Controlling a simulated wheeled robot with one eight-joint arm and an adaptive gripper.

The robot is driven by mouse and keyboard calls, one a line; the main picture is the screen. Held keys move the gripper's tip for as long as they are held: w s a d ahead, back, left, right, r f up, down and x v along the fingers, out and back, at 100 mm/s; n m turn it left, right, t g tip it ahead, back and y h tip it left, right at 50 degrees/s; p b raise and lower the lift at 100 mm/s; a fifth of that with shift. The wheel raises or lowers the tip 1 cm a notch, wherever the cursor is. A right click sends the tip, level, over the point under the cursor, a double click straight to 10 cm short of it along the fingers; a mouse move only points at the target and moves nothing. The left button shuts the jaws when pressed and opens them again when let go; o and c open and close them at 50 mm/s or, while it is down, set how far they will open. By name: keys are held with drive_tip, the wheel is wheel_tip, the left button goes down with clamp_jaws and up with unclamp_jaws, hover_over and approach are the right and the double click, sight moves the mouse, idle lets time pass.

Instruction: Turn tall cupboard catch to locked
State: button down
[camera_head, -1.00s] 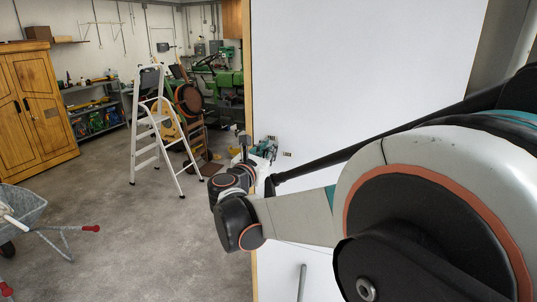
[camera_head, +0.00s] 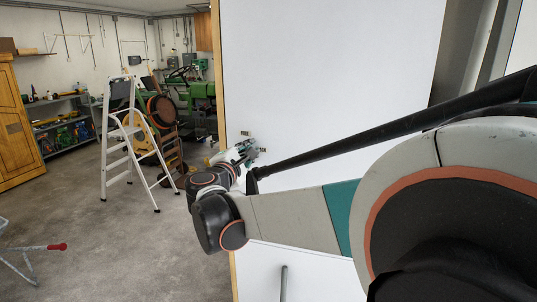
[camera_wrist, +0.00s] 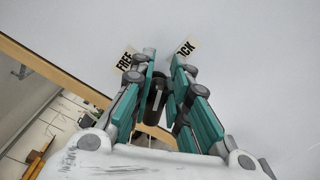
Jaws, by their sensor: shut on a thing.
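The tall cupboard (camera_head: 330,80) shows as a broad white front with a wooden edge on its left. Two small labels sit on it; in the wrist view one reads FREE (camera_wrist: 125,61) and the other, partly covered, shows "OCK" (camera_wrist: 187,48). My gripper (camera_head: 247,150) is at the cupboard front by the labels. In the wrist view my gripper (camera_wrist: 164,62) has its fingers closed around the dark catch (camera_wrist: 155,103), between the two labels. The fingers hide much of the catch, and I cannot tell its exact turn.
A vertical handle (camera_head: 283,283) is lower on the white front. A white stepladder (camera_head: 125,140) stands on the open floor to the left. A yellow wooden cupboard (camera_head: 18,130), shelves (camera_head: 65,130) and a green tractor (camera_head: 195,95) are farther back. A red-gripped barrow handle (camera_head: 55,247) shows at lower left.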

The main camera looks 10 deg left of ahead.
drive_tip(key=m+b, duration=0.1)
drive_tip(key=m, duration=0.1)
drive_tip(key=f+m, duration=0.1)
drive_tip(key=m, duration=0.1)
drive_tip(key=shift+d+f+m+b, duration=0.1)
drive_tip(key=shift+d+m+b, duration=0.05)
drive_tip(key=shift+m+b, duration=0.25)
drive_tip(key=shift+m, duration=0.3)
drive_tip(key=c, duration=1.5)
unclamp_jaws()
